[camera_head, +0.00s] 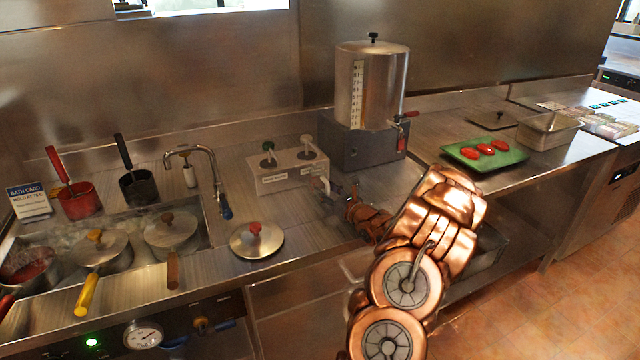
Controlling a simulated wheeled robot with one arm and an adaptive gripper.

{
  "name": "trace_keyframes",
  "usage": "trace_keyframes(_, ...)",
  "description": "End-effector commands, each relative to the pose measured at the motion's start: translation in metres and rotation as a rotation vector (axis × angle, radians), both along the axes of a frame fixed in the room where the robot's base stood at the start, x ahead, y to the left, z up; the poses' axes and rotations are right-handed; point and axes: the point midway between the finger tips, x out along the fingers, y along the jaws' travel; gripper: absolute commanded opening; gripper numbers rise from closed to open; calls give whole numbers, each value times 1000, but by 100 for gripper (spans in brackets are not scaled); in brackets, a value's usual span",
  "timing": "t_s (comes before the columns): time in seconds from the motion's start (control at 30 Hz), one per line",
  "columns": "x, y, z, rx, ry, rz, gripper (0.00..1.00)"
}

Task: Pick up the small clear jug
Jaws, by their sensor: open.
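My copper-coloured arm rises from the lower middle and bends left over the counter. My gripper (333,194) is at its far end, small and dark, beside the front right of the steel two-pump dispenser box (287,171). It is open, with nothing visible held in it. I cannot make out a small clear jug with certainty. The counter around and behind my gripper and arm is partly hidden.
A steel urn (371,85) with a red-handled tap stands on a grey box behind my arm. A green tray (486,154) with red pieces lies right. Left are a curved faucet (205,160), lidded pots (170,232) and a round lid (257,241).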

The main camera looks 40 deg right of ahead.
Motion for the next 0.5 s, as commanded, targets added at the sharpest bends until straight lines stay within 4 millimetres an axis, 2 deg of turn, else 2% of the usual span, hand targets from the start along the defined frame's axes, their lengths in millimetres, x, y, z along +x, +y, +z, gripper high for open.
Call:
trace_keyframes(0.17,0,0,0,1,0,-1,44)
trace_keyframes(0.5,0,0,0,1,0,-1,10)
